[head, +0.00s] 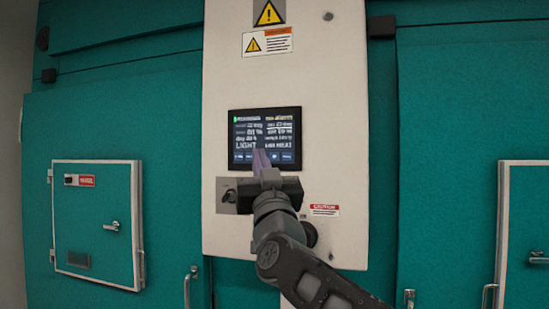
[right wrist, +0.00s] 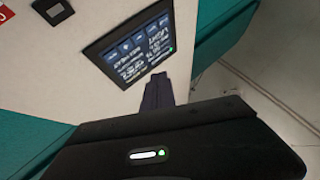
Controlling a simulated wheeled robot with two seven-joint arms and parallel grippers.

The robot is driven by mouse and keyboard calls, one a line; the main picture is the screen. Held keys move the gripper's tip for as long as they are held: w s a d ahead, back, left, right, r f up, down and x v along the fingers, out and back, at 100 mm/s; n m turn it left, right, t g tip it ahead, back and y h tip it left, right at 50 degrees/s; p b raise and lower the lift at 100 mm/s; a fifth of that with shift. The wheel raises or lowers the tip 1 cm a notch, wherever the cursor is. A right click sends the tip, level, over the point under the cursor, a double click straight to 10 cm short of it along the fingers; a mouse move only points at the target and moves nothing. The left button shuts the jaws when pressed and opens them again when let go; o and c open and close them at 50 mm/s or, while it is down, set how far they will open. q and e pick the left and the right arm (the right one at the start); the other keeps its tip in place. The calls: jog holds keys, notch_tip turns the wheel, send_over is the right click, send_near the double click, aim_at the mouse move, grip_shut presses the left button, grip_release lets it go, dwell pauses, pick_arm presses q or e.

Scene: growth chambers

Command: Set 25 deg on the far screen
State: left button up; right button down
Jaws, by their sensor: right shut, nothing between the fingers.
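The screen (head: 265,125) is a dark touch panel on a white wall panel, with a green mark at upper left, rows of white text and a row of buttons at the bottom. Its small digits are too blurred to read. My right gripper (head: 262,158) is shut and empty, its fingertips in front of the lower middle of the screen and covering part of it. In the right wrist view the screen (right wrist: 128,45) appears turned over, and the gripper's fingers (right wrist: 156,88) point at its edge. I cannot tell whether they touch it. My left gripper is not in view.
Below the screen are a switch (head: 228,196) at left and a dark round knob (head: 309,234), partly behind my arm. Teal chamber doors flank the panel, with a small framed hatch (head: 95,222) at left and door handles low down.

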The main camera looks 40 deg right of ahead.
aim_at(271, 160)
jog(key=shift+w+d, duration=0.65)
jog(key=shift+d, duration=0.3)
jog(key=shift+w+d, duration=0.7)
jog(key=shift+d, duration=0.25)
jog(key=shift+w+d, duration=0.65)
jog(key=shift+d, duration=0.3)
jog(key=shift+d, duration=0.1)
jog(key=shift+w+d, duration=0.25)
jog(key=shift+w+d, duration=0.15)
jog(key=shift+d, duration=0.1)
dwell(0.5)
jog(key=shift+a, duration=0.1)
jog(key=shift+s+a, duration=0.45)
jog(key=shift+a, duration=0.05)
dwell(0.4)
jog(key=shift+s+a, duration=0.75)
jog(key=shift+a, duration=0.3)
jog(key=shift+s+a, duration=0.7)
jog(key=shift+a, duration=0.3)
